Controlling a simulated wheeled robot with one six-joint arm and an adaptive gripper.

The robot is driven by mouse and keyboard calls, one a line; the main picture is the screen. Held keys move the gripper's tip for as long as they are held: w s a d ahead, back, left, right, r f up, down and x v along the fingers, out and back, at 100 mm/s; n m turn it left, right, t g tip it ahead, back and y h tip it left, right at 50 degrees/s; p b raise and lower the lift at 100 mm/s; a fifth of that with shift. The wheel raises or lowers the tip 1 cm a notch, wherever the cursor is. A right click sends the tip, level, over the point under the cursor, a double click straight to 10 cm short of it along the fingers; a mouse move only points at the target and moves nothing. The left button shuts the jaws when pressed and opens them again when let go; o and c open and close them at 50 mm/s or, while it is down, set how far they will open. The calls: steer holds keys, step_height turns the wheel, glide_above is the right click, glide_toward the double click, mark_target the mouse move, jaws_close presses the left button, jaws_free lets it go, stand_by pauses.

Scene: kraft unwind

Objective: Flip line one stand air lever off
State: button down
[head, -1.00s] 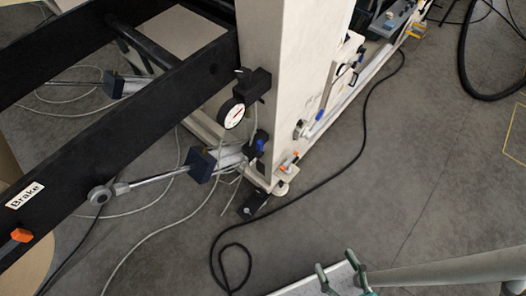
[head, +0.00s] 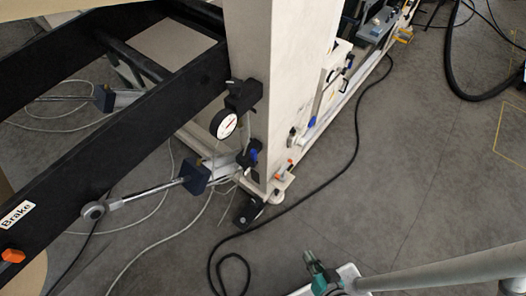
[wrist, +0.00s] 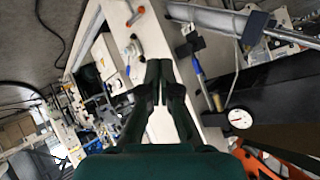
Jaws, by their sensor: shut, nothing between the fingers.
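A small blue lever (head: 252,155) sits on a dark valve low on the pale upright of the stand, below a round white gauge (head: 225,124). A blue handle also shows in the wrist view (wrist: 197,66), right of my fingers, with the gauge (wrist: 240,118) lower right. I cannot read a line label on the lever. My gripper (head: 309,257) is at the bottom of the head view, in front of the stand and apart from the lever. In the wrist view its fingers (wrist: 159,66) are together and empty, over the pale upright.
A black beam marked Brake (head: 18,216) and a metal cylinder rod (head: 140,196) reach left from the stand. A black cable (head: 330,180) loops over the floor. Orange-tipped fittings (head: 284,169) stand at the upright's foot. Grey floor (head: 415,160) is open at right.

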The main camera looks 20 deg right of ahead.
steer(key=w+f+m+g+y, duration=0.1)
steer(key=w+f+m+y, duration=0.2)
steer(key=w+f, duration=0.6)
steer(key=m+t+y, duration=0.1)
steer(key=t+y, duration=0.2)
steer(key=y, duration=0.6)
glide_toward(252, 158)
steer(key=w+d, duration=0.2)
steer(key=d, duration=0.6)
steer(key=shift+d+r, duration=0.1)
steer(key=shift+r, duration=0.3)
steer(key=w+a, duration=0.5)
steer(key=a, duration=0.5)
steer(key=shift+w, duration=0.35)
